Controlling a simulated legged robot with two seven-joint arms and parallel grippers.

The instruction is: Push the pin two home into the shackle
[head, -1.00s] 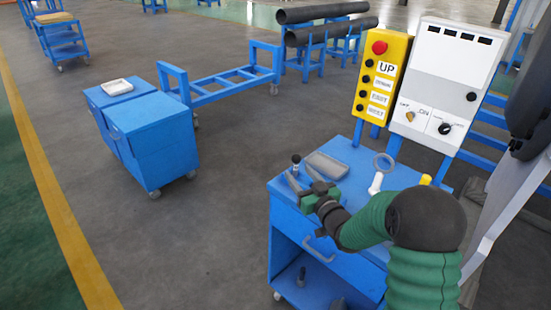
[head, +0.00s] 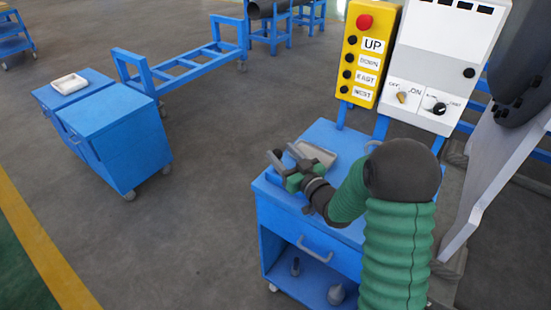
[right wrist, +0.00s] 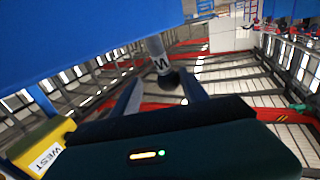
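My right gripper (head: 284,160) is over the left edge of the blue cart's top in the head view. In the right wrist view its two fingers (right wrist: 160,82) stand apart. A grey cylindrical pin (right wrist: 158,52) with a dark rounded end and a black mark, part of which I can see, shows between and beyond the fingertips. No finger visibly touches it. In the head view the pin is hard to tell from the fingers. I cannot make out a shackle in either view. My left gripper is out of view.
The blue cart (head: 270,190) carries a grey tray (head: 316,155) just behind the gripper, with small parts on its lower shelf. A yellow button panel (head: 369,60) and a white switch box (head: 445,60) rise behind. Blue cabinets (head: 118,140) stand left, with open floor between.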

